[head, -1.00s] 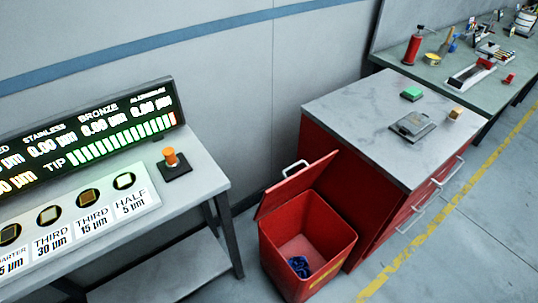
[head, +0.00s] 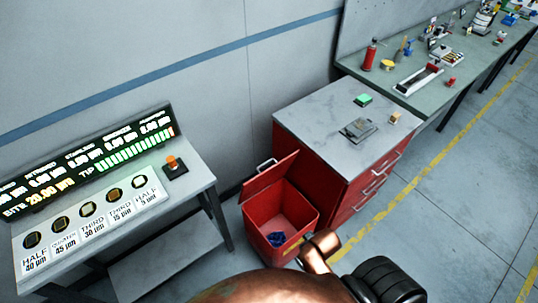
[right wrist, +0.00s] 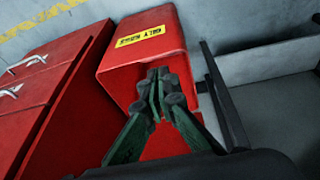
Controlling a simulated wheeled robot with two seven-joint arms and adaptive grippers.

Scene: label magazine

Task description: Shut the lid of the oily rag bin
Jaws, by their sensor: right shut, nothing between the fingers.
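The red oily rag bin (head: 297,208) stands on the floor between the display table and the red cabinet. Its red lid (head: 268,179) is open and tilted up on the wall side, with a pale handle (head: 266,164). In the right wrist view, the bin (right wrist: 165,30) shows a yellow label (right wrist: 140,36). My right gripper (right wrist: 158,74) is shut and empty in front of the bin's red side; I cannot tell whether it touches. My left gripper is not in view.
The red drawer cabinet (head: 345,185) stands close to the bin's right. The display table (head: 205,180) is on the left, and a wall (head: 205,90) runs behind. A green workbench (head: 440,95) is farther back. The floor (head: 440,240) at right is clear.

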